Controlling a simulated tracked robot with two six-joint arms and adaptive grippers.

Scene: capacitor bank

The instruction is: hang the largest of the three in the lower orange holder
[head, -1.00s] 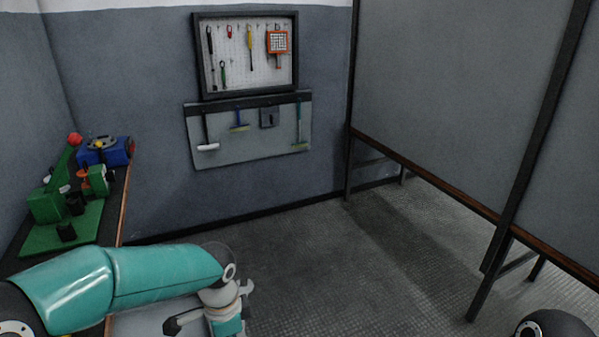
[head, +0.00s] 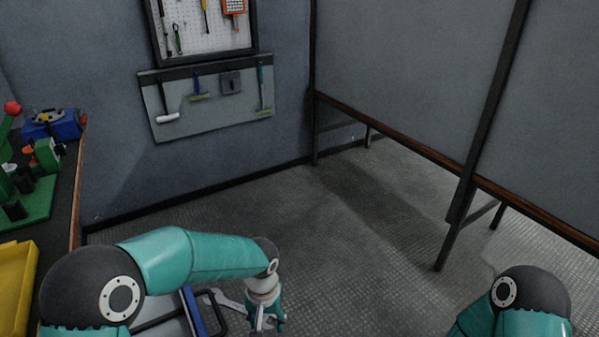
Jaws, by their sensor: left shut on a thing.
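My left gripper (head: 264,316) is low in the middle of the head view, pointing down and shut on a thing. A grey, spanner-like tool (head: 226,300) with an open jaw end sticks out to the left of the fingers and seems to be what it holds. The fingertips are partly hidden, and I cannot judge the tool's size against others. No two other such tools show clearly. No lower orange holder can be made out. My right arm shows at the lower right, but its gripper is out of the picture.
A blue-edged thing (head: 194,310) lies just left of the tool. A yellow bin (head: 14,290) and green fixture (head: 36,200) are at left. The wall holds a grey panel (head: 215,112) with hanging brushes and a pegboard (head: 190,30). Open floor lies ahead; a partition (head: 400,70) stands right.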

